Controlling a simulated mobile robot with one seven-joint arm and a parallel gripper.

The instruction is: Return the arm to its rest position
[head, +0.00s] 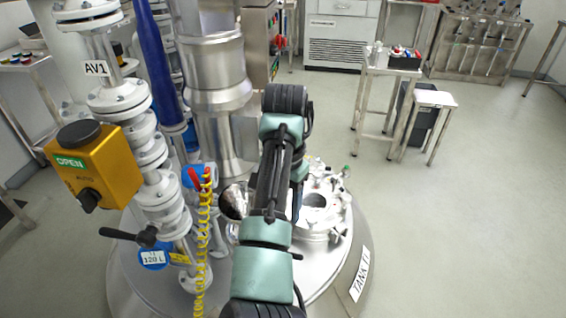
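My arm reaches up from the bottom middle of the head view, with green and black links, to a dark rounded joint near the picture's centre. Another part of it shows partly behind the upper links. My gripper cannot be made out; the arm may hide it. I cannot tell whether it holds anything. The arm stands in front of the round steel lid of tank T1 (327,275), which carries fittings and a port to the right of the arm.
At left are a yellow valve box (94,164) reading OPEN, the AV1 pipe column (120,96), a blue pipe (157,62) and a coiled yellow hose (203,240). A steel column (215,90) rises behind. A trolley (388,70) and stool (436,99) stand back right. Right floor is clear.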

